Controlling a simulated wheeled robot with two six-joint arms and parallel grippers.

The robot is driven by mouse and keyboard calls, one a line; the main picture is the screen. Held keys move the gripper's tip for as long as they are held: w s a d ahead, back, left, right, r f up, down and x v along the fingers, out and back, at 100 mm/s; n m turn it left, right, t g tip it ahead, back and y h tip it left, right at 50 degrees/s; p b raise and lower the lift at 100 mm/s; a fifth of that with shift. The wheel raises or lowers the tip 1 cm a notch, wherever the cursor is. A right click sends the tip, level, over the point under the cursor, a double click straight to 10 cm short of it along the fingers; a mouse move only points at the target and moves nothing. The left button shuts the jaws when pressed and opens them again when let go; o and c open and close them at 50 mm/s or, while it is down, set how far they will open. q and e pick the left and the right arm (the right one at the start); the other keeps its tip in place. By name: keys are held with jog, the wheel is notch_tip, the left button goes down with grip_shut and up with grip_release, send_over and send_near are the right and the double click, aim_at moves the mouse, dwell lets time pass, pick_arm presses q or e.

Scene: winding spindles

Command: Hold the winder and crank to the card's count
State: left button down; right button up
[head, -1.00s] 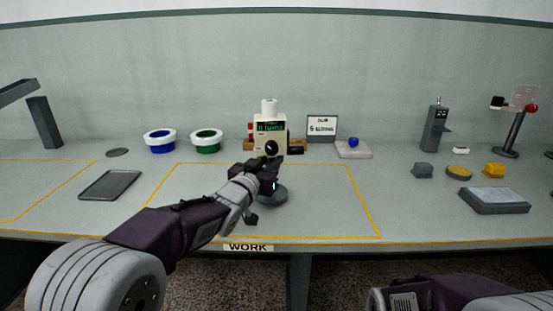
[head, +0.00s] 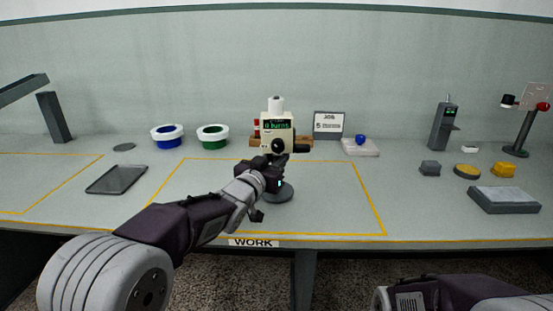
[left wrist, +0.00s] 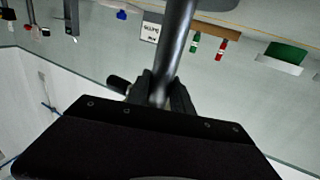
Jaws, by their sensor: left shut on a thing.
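The winder (head: 277,136) stands upright in the WORK area, with a cream head, a white spool on top, a small green display and a round dark base (head: 283,193). The display seems to read 0 turns. Its dark crank knob (head: 302,148) sticks out to the right of the head. My left gripper (head: 271,176) is shut on the winder's post below the head; the left wrist view shows the fingers around the dark post (left wrist: 176,45). The card (head: 328,124) behind shows JOB and a 5; the last word is blurred. My right gripper is out of view.
Blue (head: 167,136) and green (head: 212,136) tubs stand at the back left, and a dark tray (head: 117,180) lies left. A clear pad (head: 360,148) with a blue piece is behind right. A grey block (head: 504,199) lies far right.

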pick_arm(q)
jog(key=shift+f+b, duration=0.4)
dwell(0.5)
